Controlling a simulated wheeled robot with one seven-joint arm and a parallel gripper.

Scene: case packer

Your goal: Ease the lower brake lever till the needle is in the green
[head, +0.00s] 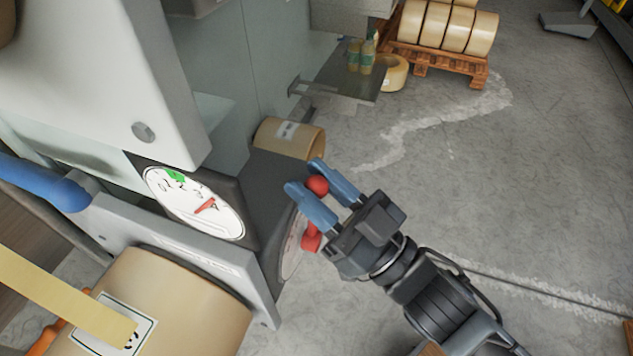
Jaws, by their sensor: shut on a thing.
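My gripper (308,182) has its two blue fingers closed around a red ball knob (317,185) at the side of the dark machine housing. A second red piece (311,238) shows just below the fingers; I cannot tell whether it belongs to the same lever. The lever's arm is mostly hidden by my gripper. The white dial (195,203) on the front of the housing has a green band (175,176) at its upper left. Its red needle (205,206) lies right of and below the green band, apart from it.
A large tape roll (190,300) sits at the lower left, with a tape strip running across it. Another roll (290,138) lies behind the housing. A blue roller (45,182) is at the left edge. A pallet of rolls (435,62) stands at the back. Floor to the right is open.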

